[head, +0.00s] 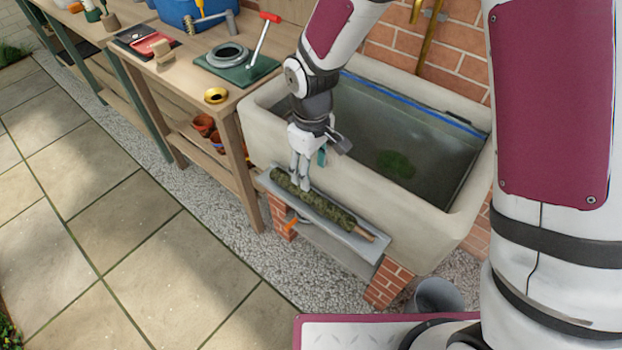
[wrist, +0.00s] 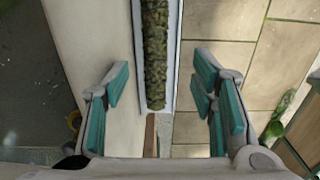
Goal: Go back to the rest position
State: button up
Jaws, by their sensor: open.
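My gripper (head: 300,184) is over the left part of a mossy pole (head: 324,207) in the head view. The pole lies along a narrow grey ledge (head: 352,243) at the front of the stone sink (head: 374,212), its bare wooden end to the right. In the wrist view my gripper (wrist: 161,105) has its teal-padded fingers wide apart, with empty space between them. The pole (wrist: 156,50) shows beyond and between the fingers, and neither finger appears to touch it.
The sink holds dark water with a green clump (head: 395,164) in it. A wooden bench (head: 222,103) stands to the left, with a brass ring (head: 215,95), a green board (head: 237,70) and tools. A grey bucket (head: 438,295) stands at lower right. The paving (head: 110,230) at left is clear.

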jog(key=shift+r, duration=0.5)
jog(key=s+d+r+m+t+p, duration=0.1)
jog(key=s+d+r+m+p, duration=0.15)
jog(key=d+r, duration=0.55)
jog(key=s+d+r+m+t+p, duration=0.15)
jog(key=s+d+r, duration=0.25)
jog(key=r, duration=0.8)
jog(key=s+d+r+m+t+p, duration=0.1)
jog(key=s+d+r+m, duration=0.2)
jog(key=s, duration=0.6)
jog(key=s+d+r+m+p, duration=0.2)
jog(key=s+d+r, duration=0.3)
jog(key=s+r, duration=0.3)
jog(key=shift+s+r+m+t, duration=0.2)
jog(key=shift+s+m+t, duration=0.15)
jog(key=shift+m, duration=0.35)
